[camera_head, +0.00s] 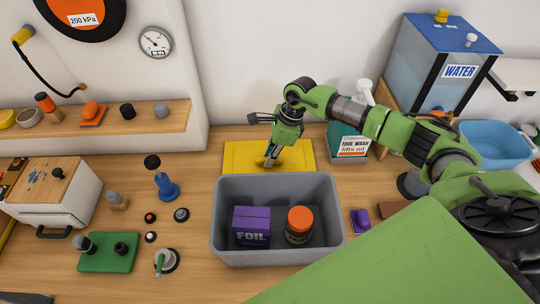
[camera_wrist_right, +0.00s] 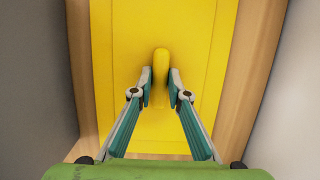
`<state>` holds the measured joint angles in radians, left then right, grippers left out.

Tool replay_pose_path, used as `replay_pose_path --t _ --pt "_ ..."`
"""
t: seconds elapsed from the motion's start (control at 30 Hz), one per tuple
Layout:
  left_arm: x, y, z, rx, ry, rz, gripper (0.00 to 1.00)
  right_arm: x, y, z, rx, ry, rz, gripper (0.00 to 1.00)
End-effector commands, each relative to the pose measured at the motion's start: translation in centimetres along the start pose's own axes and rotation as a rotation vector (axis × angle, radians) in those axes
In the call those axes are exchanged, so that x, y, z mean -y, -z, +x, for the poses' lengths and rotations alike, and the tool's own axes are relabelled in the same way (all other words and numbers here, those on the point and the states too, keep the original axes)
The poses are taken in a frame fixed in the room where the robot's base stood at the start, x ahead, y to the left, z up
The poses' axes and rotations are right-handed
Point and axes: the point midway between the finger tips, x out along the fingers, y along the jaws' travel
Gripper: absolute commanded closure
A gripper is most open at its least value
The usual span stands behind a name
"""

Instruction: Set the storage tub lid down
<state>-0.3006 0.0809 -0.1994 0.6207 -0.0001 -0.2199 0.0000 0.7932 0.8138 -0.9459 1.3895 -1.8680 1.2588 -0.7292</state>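The yellow storage tub lid (camera_head: 240,157) lies flat on the wooden bench, just behind the grey tub (camera_head: 228,186). In the right wrist view the lid (camera_wrist_right: 125,30) fills the middle, with its upright yellow handle (camera_wrist_right: 161,62) in the centre. My right gripper (camera_head: 269,163) reaches down to the lid from above. In the wrist view its two fingers (camera_wrist_right: 160,87) stand on either side of the handle, with what look like thin gaps beside it. My left gripper is out of view.
The tub holds a purple foil box (camera_head: 251,226) and an orange-lidded jar (camera_head: 299,225). A teal box (camera_head: 347,141) stands right of the lid, and the wall is close behind. Left of the tub are a blue-based tool (camera_head: 166,186) and several small knobs.

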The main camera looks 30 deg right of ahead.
Motion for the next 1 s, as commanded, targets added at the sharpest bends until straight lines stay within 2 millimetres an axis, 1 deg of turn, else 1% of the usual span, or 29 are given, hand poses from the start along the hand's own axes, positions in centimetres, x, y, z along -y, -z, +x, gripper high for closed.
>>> replay_pose_path --t 0.33,0.47,0.53,0.67,0.8,0.9,1.0 --pt "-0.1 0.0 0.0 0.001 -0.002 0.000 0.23 0.0 0.0 0.0 -0.001 -0.001 0.000 0.68" --pt "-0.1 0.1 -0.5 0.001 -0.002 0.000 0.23 0.0 -0.1 -0.5 -0.001 0.000 0.000 0.68" --pt "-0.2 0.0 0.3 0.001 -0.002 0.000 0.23 0.1 0.0 -0.9 0.000 0.003 -0.001 0.68" --pt "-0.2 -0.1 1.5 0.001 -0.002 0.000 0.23 0.1 0.1 -3.2 0.000 0.005 -0.003 0.68" --pt "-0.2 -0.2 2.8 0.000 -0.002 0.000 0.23 0.2 0.1 -6.4 0.000 0.006 -0.002 0.68" --pt "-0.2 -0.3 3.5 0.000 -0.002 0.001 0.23 0.1 0.0 -8.5 0.000 0.005 -0.001 0.68" --pt "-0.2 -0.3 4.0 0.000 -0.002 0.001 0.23 0.1 0.0 -10.2 0.000 0.004 -0.001 0.68"
